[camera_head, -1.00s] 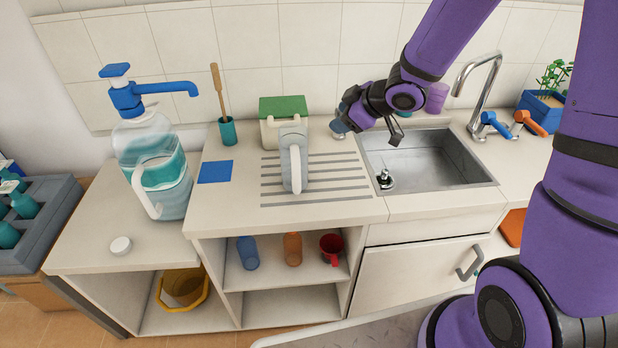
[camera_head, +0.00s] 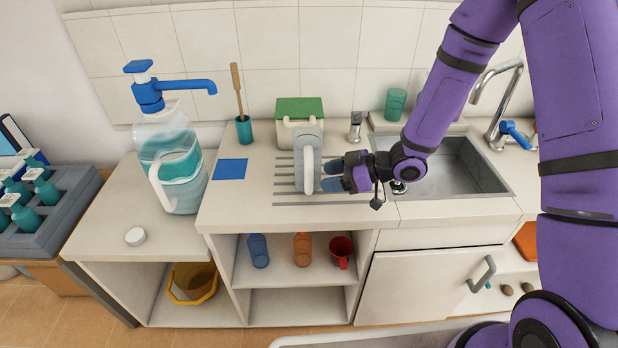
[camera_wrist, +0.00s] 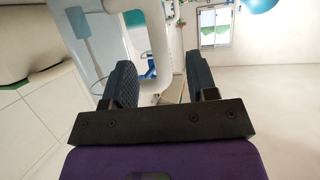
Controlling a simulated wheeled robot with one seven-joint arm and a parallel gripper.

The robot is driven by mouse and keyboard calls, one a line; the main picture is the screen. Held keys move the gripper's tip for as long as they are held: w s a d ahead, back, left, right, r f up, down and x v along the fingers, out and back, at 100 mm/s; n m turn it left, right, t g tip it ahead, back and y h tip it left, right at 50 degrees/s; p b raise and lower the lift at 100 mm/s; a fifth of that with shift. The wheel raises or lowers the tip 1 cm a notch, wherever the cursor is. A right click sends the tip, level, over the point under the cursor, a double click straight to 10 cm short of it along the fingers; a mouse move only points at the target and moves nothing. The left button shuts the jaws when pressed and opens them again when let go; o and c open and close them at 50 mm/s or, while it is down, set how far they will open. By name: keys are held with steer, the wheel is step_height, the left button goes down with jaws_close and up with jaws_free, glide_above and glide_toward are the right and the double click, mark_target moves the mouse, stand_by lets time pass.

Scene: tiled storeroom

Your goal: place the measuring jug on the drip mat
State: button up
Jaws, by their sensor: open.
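The measuring jug (camera_head: 308,138) stands upright on the ribbed drainboard left of the sink. It is greyish and see-through, with a white handle toward the front. The drip mat appears to be the flat blue square (camera_head: 231,169) on the counter left of the jug; it is bare. My gripper (camera_head: 332,175) is at the jug's right side, level with its handle.
A green-topped container (camera_head: 299,108) stands close behind the jug. A teal cup with a brush (camera_head: 244,130) is behind the blue square. A large pump bottle (camera_head: 172,160) stands at left. The sink (camera_head: 450,165) is on the right. Counter in front of the square is clear.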

mark_target(308, 180)
steer(key=shift+x, duration=3.1)
steer(key=c, duration=1)
